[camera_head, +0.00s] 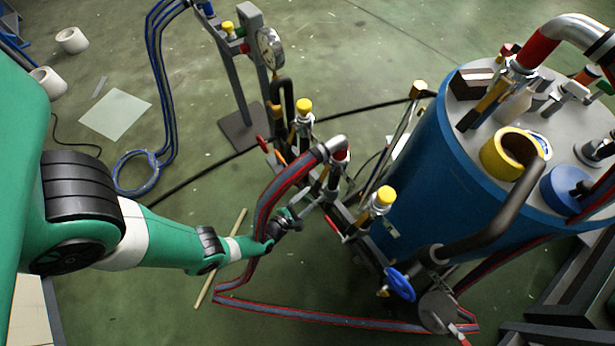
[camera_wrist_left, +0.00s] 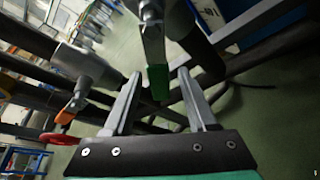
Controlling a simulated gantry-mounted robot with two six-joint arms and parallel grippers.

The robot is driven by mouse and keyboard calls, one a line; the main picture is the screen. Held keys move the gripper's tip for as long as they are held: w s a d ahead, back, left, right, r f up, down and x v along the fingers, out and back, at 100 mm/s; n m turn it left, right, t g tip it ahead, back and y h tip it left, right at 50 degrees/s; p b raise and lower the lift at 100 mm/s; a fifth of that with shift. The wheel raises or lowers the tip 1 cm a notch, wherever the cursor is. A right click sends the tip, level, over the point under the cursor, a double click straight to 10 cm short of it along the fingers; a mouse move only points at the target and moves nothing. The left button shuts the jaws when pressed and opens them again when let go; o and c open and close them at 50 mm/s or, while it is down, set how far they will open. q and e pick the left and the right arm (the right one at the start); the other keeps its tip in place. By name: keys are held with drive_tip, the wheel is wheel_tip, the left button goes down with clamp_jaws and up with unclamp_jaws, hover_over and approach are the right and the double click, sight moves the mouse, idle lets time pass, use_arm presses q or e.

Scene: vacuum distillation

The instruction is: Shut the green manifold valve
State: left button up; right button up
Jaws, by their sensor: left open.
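The green valve handle (camera_wrist_left: 158,84) shows in the left wrist view as a short green grip on a grey metal lever hanging from above. My left gripper (camera_wrist_left: 160,100) is open, and its fingertips show on either side of the green grip with gaps to both. How deep the grip sits between the fingers is hard to tell. In the head view my left gripper (camera_head: 292,217) is at the near side of the pipe manifold (camera_head: 345,210), beside a grey-red hose. The green handle cannot be made out there. My right gripper is not in view.
A grey-red hose (camera_head: 281,193) arches close past my gripper. Yellow-capped valves (camera_head: 304,106), a blue handwheel (camera_head: 399,284) and a large blue tank (camera_head: 440,180) stand nearby. An orange lever (camera_wrist_left: 73,106) and red handle (camera_wrist_left: 57,143) show at the wrist view's left.

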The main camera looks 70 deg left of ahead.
use_arm(q)
clamp_jaws()
idle(1.3)
